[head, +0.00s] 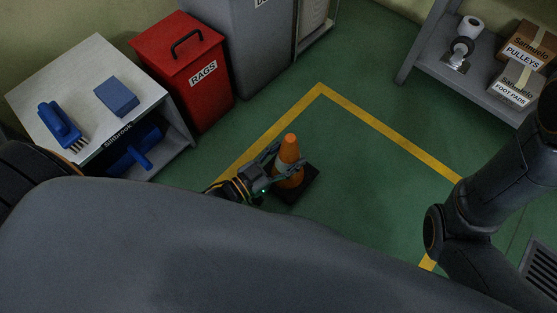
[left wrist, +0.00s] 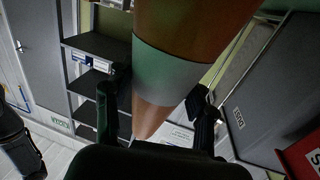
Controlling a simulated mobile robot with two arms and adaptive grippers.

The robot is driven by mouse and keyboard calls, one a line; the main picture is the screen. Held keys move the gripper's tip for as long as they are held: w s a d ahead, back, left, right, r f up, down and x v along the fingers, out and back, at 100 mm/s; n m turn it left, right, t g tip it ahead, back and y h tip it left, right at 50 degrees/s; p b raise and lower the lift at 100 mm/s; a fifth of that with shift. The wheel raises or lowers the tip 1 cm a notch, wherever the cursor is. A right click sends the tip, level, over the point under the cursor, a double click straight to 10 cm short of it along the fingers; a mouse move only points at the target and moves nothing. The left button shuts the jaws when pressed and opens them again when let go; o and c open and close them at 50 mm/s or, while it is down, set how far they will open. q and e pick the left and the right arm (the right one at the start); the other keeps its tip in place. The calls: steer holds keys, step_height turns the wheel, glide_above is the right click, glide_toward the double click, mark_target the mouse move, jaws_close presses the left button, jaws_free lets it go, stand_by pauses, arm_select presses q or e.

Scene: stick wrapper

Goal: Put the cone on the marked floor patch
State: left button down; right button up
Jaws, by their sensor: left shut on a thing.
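The orange cone (head: 289,150) with a pale band and a dark square base stands upright inside the yellow-outlined floor patch (head: 366,135). My left gripper (head: 284,170) is shut on the cone, with its fingers around the cone's middle. In the left wrist view the cone (left wrist: 190,60) fills the middle between the two fingers (left wrist: 155,112). I cannot tell whether the base rests on the floor or hangs just above it. My right arm shows at the right of the head view, but its gripper is out of view.
A red rags bin (head: 184,75) and a grey cabinet (head: 253,40) stand behind the patch at the left. A white-topped table (head: 95,75) holds a blue brush and block. A shelf (head: 440,75) with boxes stands at the right. Green floor inside the outline is clear around the cone.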

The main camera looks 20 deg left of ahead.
mark_target(277, 168)
arm_select(q)
steer(key=shift+a+f, duration=0.1)
steer(key=shift+f, duration=0.05)
steer(key=shift+s+a+f, duration=0.1)
steer(key=shift+f, duration=0.1)
step_height(277, 168, down, 3)
steer(key=b, duration=0.3)
steer(key=shift+s+a, duration=0.15)
steer(key=shift+f+b, duration=0.2)
steer(key=shift+b, duration=0.25)
steer(key=shift+r, duration=0.15)
steer(key=shift+c, duration=2.3)
jaws_free()
steer(key=shift+f, duration=0.2)
